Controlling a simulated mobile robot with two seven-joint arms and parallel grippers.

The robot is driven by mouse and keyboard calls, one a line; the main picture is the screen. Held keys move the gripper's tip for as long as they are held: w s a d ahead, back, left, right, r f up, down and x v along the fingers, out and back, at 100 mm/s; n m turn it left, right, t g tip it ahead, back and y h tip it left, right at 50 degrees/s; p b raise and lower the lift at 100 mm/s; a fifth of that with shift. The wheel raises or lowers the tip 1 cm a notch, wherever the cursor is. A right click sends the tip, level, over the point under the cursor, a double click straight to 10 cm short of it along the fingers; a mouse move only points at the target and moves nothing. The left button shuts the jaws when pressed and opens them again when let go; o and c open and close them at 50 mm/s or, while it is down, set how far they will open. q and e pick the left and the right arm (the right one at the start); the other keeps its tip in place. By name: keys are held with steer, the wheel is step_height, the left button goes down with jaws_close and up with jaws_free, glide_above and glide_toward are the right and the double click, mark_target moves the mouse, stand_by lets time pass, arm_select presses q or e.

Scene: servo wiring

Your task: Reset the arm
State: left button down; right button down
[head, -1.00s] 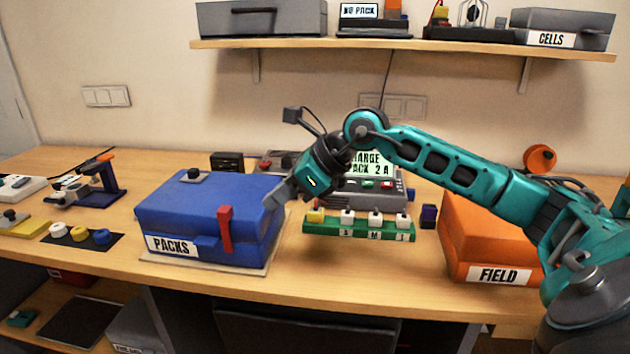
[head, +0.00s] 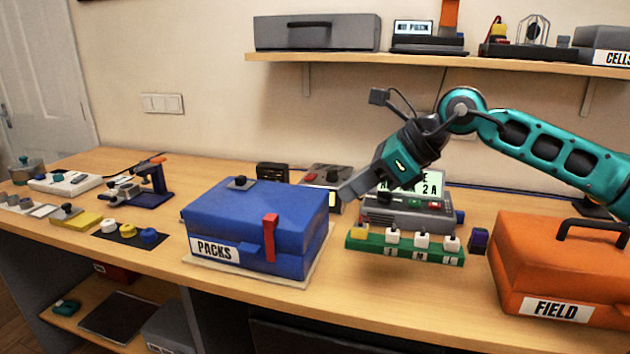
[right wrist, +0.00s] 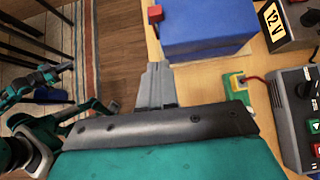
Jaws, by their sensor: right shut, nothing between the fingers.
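My right arm is teal and comes in from the right in the head view. Its right gripper (head: 350,190) is shut and empty, above the table between the blue PACKS box and the charger. The gripper also shows in the right wrist view (right wrist: 154,70), its fingers together beside the blue box. The blue PACKS box (head: 255,215) is closed, with a red latch (head: 270,237) on its front. My left gripper is not in the head view.
A closed orange FIELD box (head: 560,260) stands at the right. Small tools and coloured parts lie at the left. A shelf (head: 450,62) hangs above.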

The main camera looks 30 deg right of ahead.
steer(key=w+a+m+t+y, duration=0.2)
steer(key=a+m+t+y, duration=0.6)
steer(key=a+m, duration=0.45)
steer(key=s+d+f+m+h, duration=0.2)
steer(key=d+f+m+h, duration=0.1)
steer(key=f+m+h, duration=0.65)
steer(key=s+d+f+m+h, duration=0.2)
steer(key=f+m+h, duration=0.4)
steer(key=m, duration=0.7)
steer(key=s+a+f+m+g+y, duration=0.1)
steer(key=s+a+f+m+g, duration=0.25)
steer(key=s+f+g, duration=0.5)
steer(key=s+a+f+m+g+y, duration=0.1)
steer(key=s+a+f+m+g, duration=0.4)
steer(key=s, duration=0.7)
steer(key=w+f+n+t+y+p, duration=0.1)
steer(key=w+f+n+t, duration=0.1)
steer(key=w+f+t, duration=0.6)
steer(key=shift+w+a+f+t, duration=0.15)
steer(key=shift+a+f+t, duration=0.25)
steer(key=shift+f+t, duration=0.15)
